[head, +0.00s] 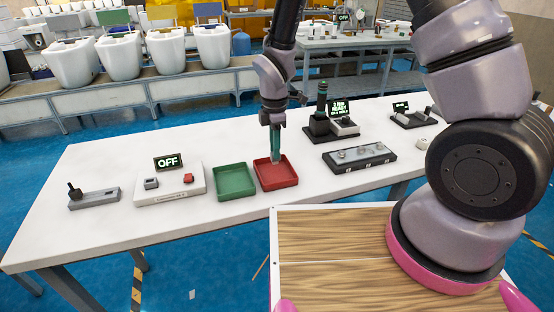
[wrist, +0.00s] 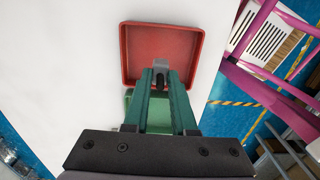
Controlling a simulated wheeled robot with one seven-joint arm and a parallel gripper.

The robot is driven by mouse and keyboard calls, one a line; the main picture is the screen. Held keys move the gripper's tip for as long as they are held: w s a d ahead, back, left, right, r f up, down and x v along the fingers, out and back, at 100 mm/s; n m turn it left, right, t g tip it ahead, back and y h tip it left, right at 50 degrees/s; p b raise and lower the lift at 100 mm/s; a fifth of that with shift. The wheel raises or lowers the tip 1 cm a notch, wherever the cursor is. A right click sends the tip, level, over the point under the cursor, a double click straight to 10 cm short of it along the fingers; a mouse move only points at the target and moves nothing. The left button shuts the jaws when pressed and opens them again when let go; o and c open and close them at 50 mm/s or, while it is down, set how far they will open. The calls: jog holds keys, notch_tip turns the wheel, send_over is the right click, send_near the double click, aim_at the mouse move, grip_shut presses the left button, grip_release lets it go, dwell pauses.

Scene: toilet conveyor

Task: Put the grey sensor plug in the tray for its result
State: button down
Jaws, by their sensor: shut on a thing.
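My gripper (wrist: 160,70) points down over the red tray (wrist: 128,50) in the wrist view, its green fingers shut on a small grey and dark plug (wrist: 161,76). In the head view my gripper (head: 275,158) is low over the red tray (head: 277,185). The plug is too small to make out there, and I cannot tell whether it touches the tray floor. The green tray (head: 235,182) stands just left of the red one and looks empty. In the wrist view the green tray is mostly hidden behind my fingers.
A tester box (head: 170,185) with a display (head: 168,162) reading OFF stands left of the trays. A grey stand (head: 94,198) is at the far left. A dark rack (head: 359,157) and a device with a lit screen (head: 341,108) stand to the right. The table front is clear.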

aim_at(274, 160)
jog(key=shift+f, duration=1.95)
jog(key=shift+a, duration=0.1)
jog(key=shift+f, duration=0.15)
jog(key=c, duration=0.7)
grip_release()
